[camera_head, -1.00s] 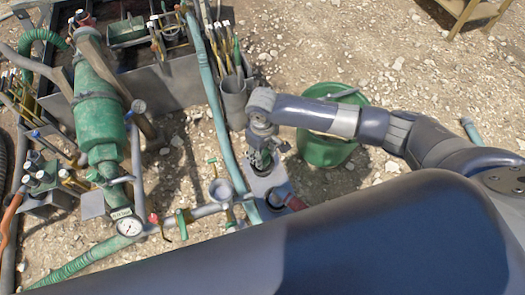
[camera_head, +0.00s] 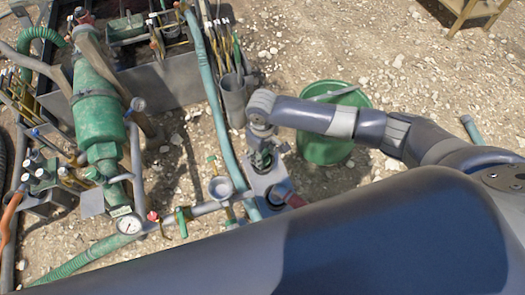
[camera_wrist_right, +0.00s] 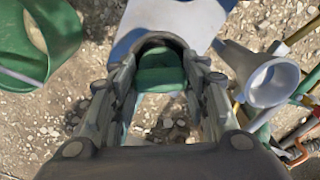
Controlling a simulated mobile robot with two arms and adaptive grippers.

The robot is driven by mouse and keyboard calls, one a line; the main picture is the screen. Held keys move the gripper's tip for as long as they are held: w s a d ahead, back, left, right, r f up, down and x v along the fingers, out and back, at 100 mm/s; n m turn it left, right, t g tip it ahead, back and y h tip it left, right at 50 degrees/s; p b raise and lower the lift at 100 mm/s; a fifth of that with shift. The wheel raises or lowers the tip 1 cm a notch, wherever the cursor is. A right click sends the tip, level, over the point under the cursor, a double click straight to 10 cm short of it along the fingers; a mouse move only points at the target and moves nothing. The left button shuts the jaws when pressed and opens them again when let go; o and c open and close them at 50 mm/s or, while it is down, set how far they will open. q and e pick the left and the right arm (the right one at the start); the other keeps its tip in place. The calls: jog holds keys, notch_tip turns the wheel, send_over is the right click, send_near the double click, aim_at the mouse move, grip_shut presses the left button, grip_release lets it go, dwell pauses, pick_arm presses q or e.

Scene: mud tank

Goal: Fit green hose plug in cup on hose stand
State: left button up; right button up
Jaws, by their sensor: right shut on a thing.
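My right gripper (camera_head: 262,158) is over the grey hose stand (camera_head: 268,181) and points down at it. It is shut on the green hose plug (camera_wrist_right: 161,76), which shows between the fingers in the right wrist view. A dark curved rim (camera_wrist_right: 158,38) curves round the far side of the plug, at the pale stand surface. I cannot tell whether the plug is seated in the cup or just above it, since the fingers hide its lower part. A red plug (camera_head: 293,200) sits at the stand's near end. My left gripper is not in view.
A green bucket (camera_head: 328,148) stands right of the stand. A pale green hose (camera_head: 215,110) and a pipe with a gauge (camera_head: 130,224) lie to its left. A grey holder with rods (camera_head: 233,98) is behind it.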

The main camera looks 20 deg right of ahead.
jog(key=shift+f, duration=0.75)
dwell(0.6)
jog(key=o, duration=1.1)
jog(key=shift+o, duration=0.2)
notch_tip(320, 180, up, 12)
